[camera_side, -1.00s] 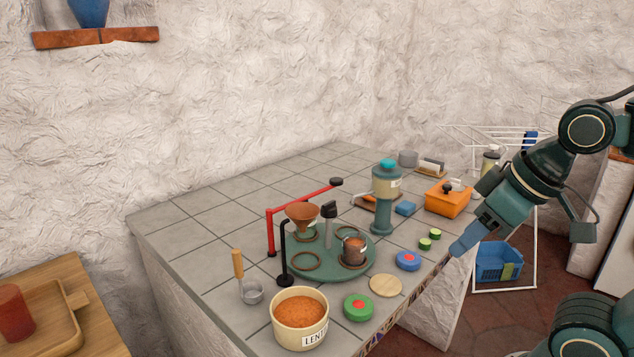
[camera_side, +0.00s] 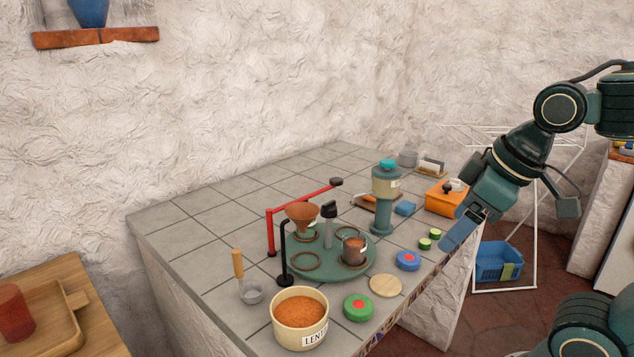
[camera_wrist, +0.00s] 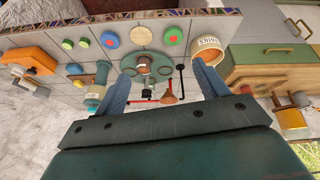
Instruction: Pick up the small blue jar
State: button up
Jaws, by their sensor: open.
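I see no plain upright blue jar for certain. A small low round blue piece with a red spot on top (camera_side: 408,260) sits on the tiled counter near its front edge, and looks most like the blue jar. It also shows in the wrist view (camera_wrist: 109,39) at upper left. My gripper (camera_side: 447,246) hangs by the counter's front edge, right of the blue piece and apart from it. In the wrist view my gripper (camera_wrist: 163,82) has its two fingers wide apart with nothing held between them.
A wooden disc (camera_side: 385,286), a green piece with a red spot (camera_side: 358,307) and a lentil bowl (camera_side: 300,323) line the front edge. Behind are a green turntable (camera_side: 328,268) with a funnel and cup, a grinder (camera_side: 382,205) and an orange box (camera_side: 446,201).

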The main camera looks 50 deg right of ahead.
jog(key=w+d+r+n+g, duration=0.2)
jog(key=w+d+n+g, duration=0.1)
jog(key=w+n, duration=0.8)
jog(key=n+g, duration=0.2)
jog(key=n, duration=0.6)
send_over(355, 238)
jog(key=s+a, duration=0.1)
jog(key=a, duration=0.1)
notch_tip(355, 238, down, 6)
jog(key=shift+s+d, duration=0.15)
jog(key=shift+f, duration=0.15)
notch_tip(355, 238, down, 8)
jog(key=shift+f, duration=0.15)
jog(key=shift+f, duration=2.6)
